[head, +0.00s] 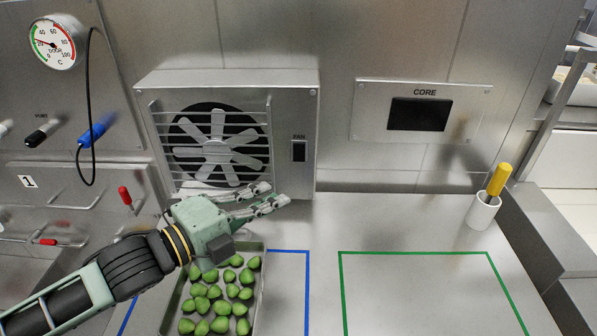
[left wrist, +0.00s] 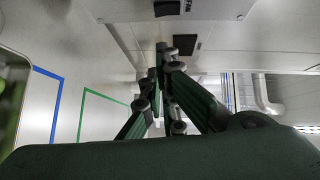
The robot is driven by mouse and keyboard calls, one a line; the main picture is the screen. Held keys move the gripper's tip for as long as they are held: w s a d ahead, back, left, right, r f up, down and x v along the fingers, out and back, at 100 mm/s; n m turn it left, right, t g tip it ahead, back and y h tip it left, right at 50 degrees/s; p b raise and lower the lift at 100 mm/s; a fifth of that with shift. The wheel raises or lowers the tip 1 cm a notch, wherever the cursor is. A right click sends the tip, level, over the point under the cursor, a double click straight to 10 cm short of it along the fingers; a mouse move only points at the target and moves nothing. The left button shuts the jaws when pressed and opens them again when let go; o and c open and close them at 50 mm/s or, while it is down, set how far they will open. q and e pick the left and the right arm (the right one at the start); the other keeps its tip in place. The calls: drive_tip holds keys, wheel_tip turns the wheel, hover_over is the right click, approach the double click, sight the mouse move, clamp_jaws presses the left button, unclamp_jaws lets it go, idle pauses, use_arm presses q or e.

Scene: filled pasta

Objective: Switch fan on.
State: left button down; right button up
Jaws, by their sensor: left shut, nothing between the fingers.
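The fan (head: 213,145) is a grey-bladed wheel behind a slatted grille in a steel housing on the back wall. Its black rocker switch (head: 299,152) sits on the housing's right side under a small label. My left gripper (head: 277,194) is shut and empty, in front of and below the fan's lower right, pointing right, below the switch. In the left wrist view its fingers (left wrist: 162,50) come together, and a dark switch-like part (left wrist: 167,8) shows at the top. I cannot tell the switch's position. My right gripper is in neither view.
A tray (head: 262,285) of green filled pasta lies below my left gripper inside a blue outline. A green outline (head: 415,254) marks bare counter. A CORE panel (head: 421,112) is on the wall. A white cup (head: 483,211) holds a yellow-handled probe (head: 499,179).

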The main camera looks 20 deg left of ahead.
sight(299, 153)
use_arm(q)
drive_tip(key=w+d+f+p, duration=0.1)
drive_tip(key=w+d+p, duration=0.1)
drive_tip(key=w, duration=0.8)
drive_tip(key=shift+w+d+p, duration=0.25)
drive_tip(key=shift+d+p, duration=0.05)
drive_tip(key=shift+d, duration=0.05)
drive_tip(key=shift+f, duration=0.1)
drive_tip(key=shift+w+a+f+m+t+b, duration=0.15)
drive_tip(key=shift+w+f+m+t+b, duration=0.2)
drive_tip(key=shift+b, duration=0.55)
